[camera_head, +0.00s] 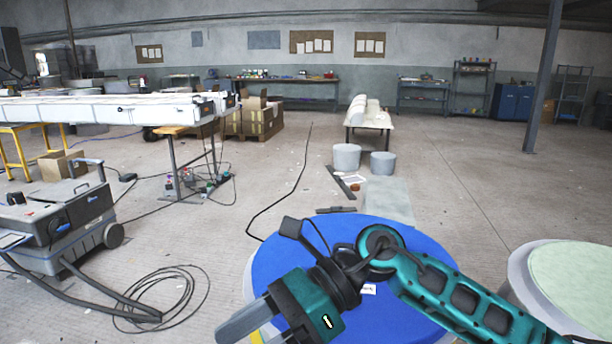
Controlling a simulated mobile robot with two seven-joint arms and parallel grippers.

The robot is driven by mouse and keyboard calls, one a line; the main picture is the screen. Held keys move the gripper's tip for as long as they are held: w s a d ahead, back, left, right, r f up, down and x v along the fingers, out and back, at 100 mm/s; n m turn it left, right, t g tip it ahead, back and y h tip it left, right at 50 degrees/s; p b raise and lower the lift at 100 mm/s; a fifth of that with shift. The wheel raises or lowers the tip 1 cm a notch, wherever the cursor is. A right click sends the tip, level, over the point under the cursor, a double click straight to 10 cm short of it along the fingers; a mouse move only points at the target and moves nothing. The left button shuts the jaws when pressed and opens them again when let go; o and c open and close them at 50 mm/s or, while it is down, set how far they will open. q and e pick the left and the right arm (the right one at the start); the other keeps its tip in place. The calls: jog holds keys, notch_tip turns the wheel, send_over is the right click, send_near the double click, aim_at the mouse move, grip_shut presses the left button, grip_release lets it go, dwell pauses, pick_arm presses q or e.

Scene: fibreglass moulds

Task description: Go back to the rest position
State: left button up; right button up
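My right arm comes in from the right edge over a round mould with a blue top (290,262). Its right gripper (243,326) points to the lower left, over the near left edge of the blue top. The grey fingers are partly cut off by the bottom of the view, so I cannot tell whether they are open or shut. No held object shows. My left gripper is not in view.
A round mould with a pale green top (580,275) stands at the right. A wheeled grey machine (60,220) and coiled black cable (165,295) lie to the left. Two grey buckets (347,157) stand ahead. The floor at centre right is clear.

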jog(key=w+r+m+t+y+p, duration=0.1)
jog(key=w+r+m+t+y, duration=0.15)
jog(key=m+t+y, duration=0.4)
jog(key=w+r+m+t+y+p, duration=0.1)
jog(key=r+m+y, duration=0.25)
jog(key=m, duration=0.55)
jog(key=w+d+f+m+t+h+p, duration=0.1)
jog(key=w+d+f+m+t+h, duration=0.25)
jog(key=m+t, duration=0.9)
jog(key=d+f+m+t+h+p, duration=0.2)
jog(key=d+f+m+t+h, duration=0.2)
jog(key=d+f+m+h, duration=0.95)
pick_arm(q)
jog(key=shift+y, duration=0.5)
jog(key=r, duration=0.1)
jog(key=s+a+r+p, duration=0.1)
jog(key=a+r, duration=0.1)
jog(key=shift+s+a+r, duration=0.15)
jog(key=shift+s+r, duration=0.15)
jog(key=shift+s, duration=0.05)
pick_arm(e)
jog(key=s+d+f+m+g+h, duration=0.1)
jog(key=s+d+f+m+g, duration=0.2)
jog(key=s+f+m, duration=0.3)
jog(key=s+d+f+m+g+h, duration=0.2)
jog(key=s+d+f+m+g, duration=0.1)
jog(key=s+f+m, duration=0.3)
jog(key=shift+d+f+g, duration=0.4)
jog(key=shift+d+f, duration=0.4)
jog(key=shift+f, duration=0.05)
